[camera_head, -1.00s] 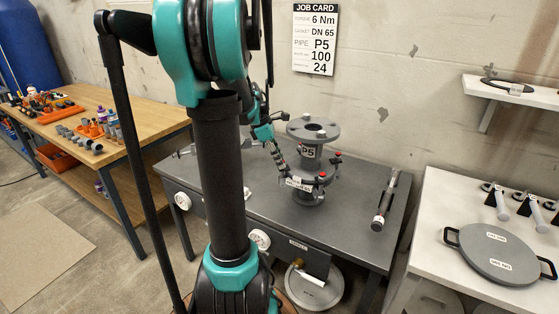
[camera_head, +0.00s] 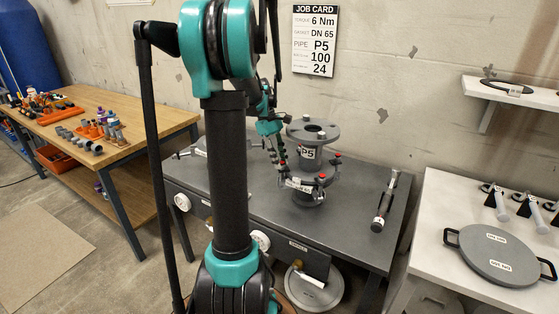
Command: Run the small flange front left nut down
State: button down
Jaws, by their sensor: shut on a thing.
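A grey flanged pipe piece marked P5 (camera_head: 309,153) stands upright on the grey bench, with a wide flange (camera_head: 313,131) on top. The lower, small flange (camera_head: 318,188) has several bolts with red tips and a pale label at its front left. My gripper (camera_head: 284,177) reaches down from the upper left, tilted. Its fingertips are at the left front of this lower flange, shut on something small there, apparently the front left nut. The nut itself is too small and covered to make out.
A long dark tool (camera_head: 386,201) lies on the grey bench (camera_head: 350,210) at the right, with bare bench between. A white table (camera_head: 440,200) with a round grey plate (camera_head: 497,253) stands at the right. A wooden workbench (camera_head: 150,120) with parts is at the left.

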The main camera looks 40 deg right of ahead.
jog(key=shift+m, duration=0.3)
jog(key=c, duration=1.4)
grip_release()
jog(key=shift+o, duration=0.2)
jog(key=v, duration=1.2)
jog(key=shift+d, duration=0.15)
jog(key=shift+s, duration=0.1)
